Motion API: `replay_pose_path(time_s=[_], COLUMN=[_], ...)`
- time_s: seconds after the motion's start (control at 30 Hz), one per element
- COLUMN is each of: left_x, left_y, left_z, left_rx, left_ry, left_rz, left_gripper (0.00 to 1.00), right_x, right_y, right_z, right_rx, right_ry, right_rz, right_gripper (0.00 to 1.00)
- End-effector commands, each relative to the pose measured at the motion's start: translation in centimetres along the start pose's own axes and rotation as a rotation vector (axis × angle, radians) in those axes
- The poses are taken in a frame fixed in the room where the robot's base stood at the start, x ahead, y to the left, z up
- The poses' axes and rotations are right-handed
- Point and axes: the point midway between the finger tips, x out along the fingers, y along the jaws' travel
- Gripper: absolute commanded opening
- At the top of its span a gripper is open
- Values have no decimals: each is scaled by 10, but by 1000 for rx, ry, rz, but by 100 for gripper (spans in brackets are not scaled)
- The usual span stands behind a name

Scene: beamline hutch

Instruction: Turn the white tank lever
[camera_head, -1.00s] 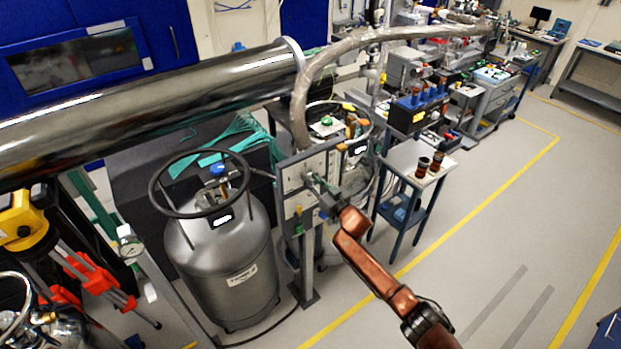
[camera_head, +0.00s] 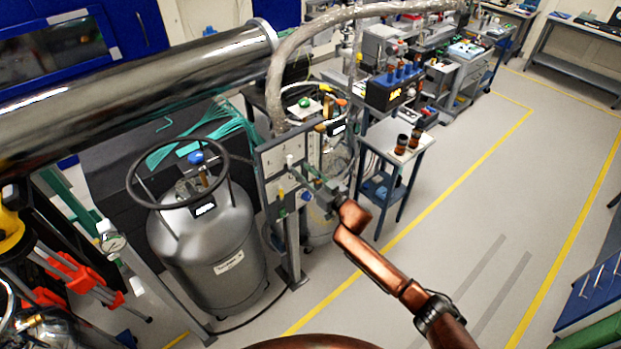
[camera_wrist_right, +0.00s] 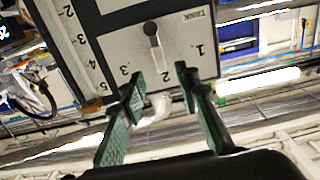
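The grey valve panel (camera_head: 268,160) stands on a post beside the silver tank. A small white lever (camera_head: 290,161) shows on its upper part. In the right wrist view the panel (camera_wrist_right: 120,50) carries a TANK label, numbers and a lever (camera_wrist_right: 153,38) with a dark round pivot and a pale handle pointing toward the 2. My right gripper (camera_wrist_right: 161,77) is open, its green-padded fingers apart on either side of the lever's end. Contact cannot be told. In the head view my right gripper (camera_head: 308,178) is at the panel's front. My left gripper is out of view.
The silver tank (camera_head: 210,245) with its ring handle stands left of the panel. A small cart (camera_head: 378,140) with brown bottles stands behind the right arm. A large steel pipe (camera_head: 130,95) crosses above. The floor (camera_head: 470,230) at right is clear.

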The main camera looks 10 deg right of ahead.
Motion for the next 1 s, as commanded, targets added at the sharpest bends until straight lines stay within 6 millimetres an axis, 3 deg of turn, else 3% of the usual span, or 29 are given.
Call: replay_pose_path(time_s=[0.1,0.3,0.83,0.93,1.0], left_x=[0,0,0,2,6], left_y=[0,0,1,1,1], left_z=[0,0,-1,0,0], left_rx=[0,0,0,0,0], left_ry=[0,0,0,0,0], left_rz=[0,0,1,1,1], left_gripper=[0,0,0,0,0], right_x=[-22,-40,-43,-44,-48], right_y=[0,0,0,3,11], right_z=[0,0,0,10,32], right_rx=[0,0,0,3,6], right_ry=[0,0,0,-10,-33], right_rz=[-1,0,0,9,28], right_gripper=[30,30,30,30,30])
